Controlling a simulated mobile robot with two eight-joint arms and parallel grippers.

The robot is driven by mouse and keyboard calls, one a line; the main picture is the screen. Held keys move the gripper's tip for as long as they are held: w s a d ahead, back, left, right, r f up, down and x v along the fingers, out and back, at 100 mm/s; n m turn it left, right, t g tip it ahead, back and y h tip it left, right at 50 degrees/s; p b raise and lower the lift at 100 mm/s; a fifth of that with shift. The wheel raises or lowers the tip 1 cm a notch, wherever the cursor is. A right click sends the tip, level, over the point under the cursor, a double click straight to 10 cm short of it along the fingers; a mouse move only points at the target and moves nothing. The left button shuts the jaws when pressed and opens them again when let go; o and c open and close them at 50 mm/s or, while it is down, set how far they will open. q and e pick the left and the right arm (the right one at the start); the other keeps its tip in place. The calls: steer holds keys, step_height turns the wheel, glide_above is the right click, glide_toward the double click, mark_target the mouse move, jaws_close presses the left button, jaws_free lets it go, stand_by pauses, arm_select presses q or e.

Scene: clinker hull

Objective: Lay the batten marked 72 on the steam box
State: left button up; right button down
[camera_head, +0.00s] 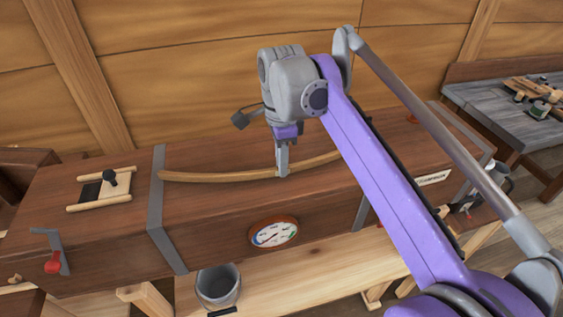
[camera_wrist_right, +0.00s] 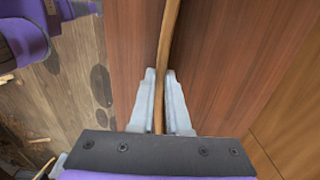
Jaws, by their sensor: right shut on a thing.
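A long, thin, slightly curved wooden batten (camera_head: 215,177) lies along the top of the brown steam box (camera_head: 215,208), or just above it; I cannot tell whether it touches. Its number cannot be read here. My right gripper (camera_head: 283,172) is shut on the batten near its middle, pointing down at the box. In the right wrist view the batten (camera_wrist_right: 169,45) runs between the two pale fingers (camera_wrist_right: 160,105), with the brown box top behind. Part of the batten is hidden behind my right arm in the head view. My left gripper is not in view.
A round dial (camera_head: 273,233) is on the box front. A small hatch with wooden rails (camera_head: 101,190) and a red-handled lever (camera_head: 53,262) are at its left. A grey bucket (camera_head: 218,286) stands below the box. A grey bench (camera_head: 500,115) with tools stands at right.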

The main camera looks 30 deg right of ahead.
steer(key=shift+w, duration=0.1)
steer(key=shift+f, duration=0.15)
steer(key=c, duration=0.9)
jaws_free()
arm_select(q)
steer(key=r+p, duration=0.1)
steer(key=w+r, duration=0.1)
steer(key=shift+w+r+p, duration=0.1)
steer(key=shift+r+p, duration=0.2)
steer(key=shift+p, duration=0.1)
arm_select(e)
step_height(320, 180, up, 12)
